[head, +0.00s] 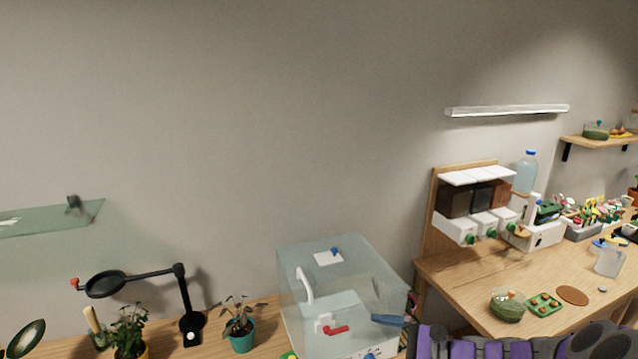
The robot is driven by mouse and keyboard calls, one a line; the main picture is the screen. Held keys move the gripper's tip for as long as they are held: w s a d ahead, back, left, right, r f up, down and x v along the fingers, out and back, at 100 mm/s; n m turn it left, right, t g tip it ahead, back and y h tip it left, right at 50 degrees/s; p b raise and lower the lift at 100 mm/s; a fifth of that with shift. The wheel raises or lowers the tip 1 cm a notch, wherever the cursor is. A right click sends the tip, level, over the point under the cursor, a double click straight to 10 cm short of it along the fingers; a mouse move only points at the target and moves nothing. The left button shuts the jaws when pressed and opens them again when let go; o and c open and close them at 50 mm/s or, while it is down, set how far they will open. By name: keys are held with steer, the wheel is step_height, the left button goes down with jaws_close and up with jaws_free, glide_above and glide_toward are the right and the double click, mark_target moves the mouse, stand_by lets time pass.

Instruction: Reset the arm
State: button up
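Part of my own arm, purple and dark grey, crosses the bottom right edge of the head view. It lies in front of the wooden desk's near left corner and just right of the clear box. The frame's lower edge cuts it off. I cannot make out any fingertips of my gripper, so its opening and whether it holds anything are hidden.
A clear box (330,270) stands close left of my arm. Potted plants (242,325) and a black jointed magnifier (182,290) are further left. The wooden desk (470,285) holds dispensers (480,205) and a green bowl (508,308). The upper wall area is clear.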

steer(key=s+a+r+n+g+h, duration=0.2)
steer(key=s+a+n+g+h, duration=0.25)
steer(key=s, duration=0.45)
steer(key=s+a+r+n+g+h, duration=0.15)
steer(key=s+a+n+g, duration=0.25)
steer(key=s+a+n, duration=0.4)
steer(key=s+d+n+h, duration=0.4)
steer(key=s+d+h, duration=0.5)
steer(key=s+d, duration=0.4)
steer(key=shift+s+f+t+h, duration=0.25)
steer(key=shift+s+t+h, duration=0.2)
steer(key=shift+s, duration=1.75)
